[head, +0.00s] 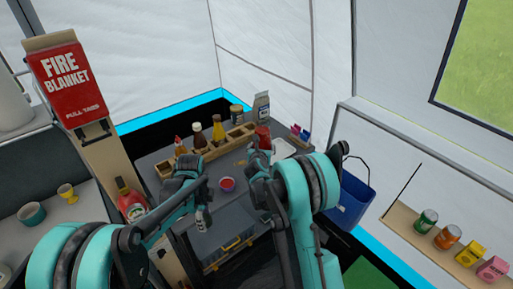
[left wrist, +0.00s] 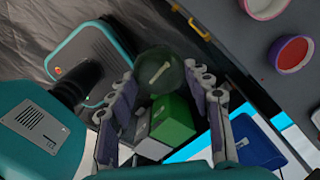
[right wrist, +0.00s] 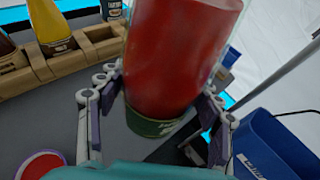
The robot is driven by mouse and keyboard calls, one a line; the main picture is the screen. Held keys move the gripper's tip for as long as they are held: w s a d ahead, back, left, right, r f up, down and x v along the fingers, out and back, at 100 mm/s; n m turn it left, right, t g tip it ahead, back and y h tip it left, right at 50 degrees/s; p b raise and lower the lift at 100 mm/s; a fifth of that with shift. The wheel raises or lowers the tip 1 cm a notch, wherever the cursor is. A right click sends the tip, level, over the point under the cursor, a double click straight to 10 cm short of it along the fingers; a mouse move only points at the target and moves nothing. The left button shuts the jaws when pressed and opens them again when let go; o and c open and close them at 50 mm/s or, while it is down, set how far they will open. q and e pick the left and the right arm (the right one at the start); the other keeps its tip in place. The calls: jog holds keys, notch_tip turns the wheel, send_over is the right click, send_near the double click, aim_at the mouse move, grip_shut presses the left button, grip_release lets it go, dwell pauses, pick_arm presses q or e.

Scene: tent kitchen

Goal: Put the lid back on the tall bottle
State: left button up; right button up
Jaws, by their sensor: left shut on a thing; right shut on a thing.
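A tall red bottle (right wrist: 180,55) with a green band at its base stands between the fingers of my right gripper (right wrist: 160,95), which is shut on it. Its top is cut off in the right wrist view. In the head view its red body (head: 263,135) shows above my right gripper (head: 258,158). My left gripper (left wrist: 165,88) is shut on a round, dark see-through lid (left wrist: 160,72) with a pale bar across it. In the head view my left gripper (head: 203,212) is left of the bottle, near the counter's front edge. The lid is apart from the bottle.
A small bowl of red stuff (head: 227,184) sits on the grey counter between my grippers. A wooden rack (head: 228,142) with sauce bottles stands behind. A blue bin (head: 350,200) hangs at right. A fire blanket box (head: 68,82) is at left.

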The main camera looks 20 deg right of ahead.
aim_at(270, 145)
pick_arm(q)
jog(key=shift+r+p, duration=0.45)
jog(key=shift+r, duration=0.05)
pick_arm(e)
jog(key=shift+s+d+r, duration=1.1)
jog(key=shift+s+d, duration=0.1)
jog(key=shift+d, duration=0.05)
jog(key=shift+d, duration=0.1)
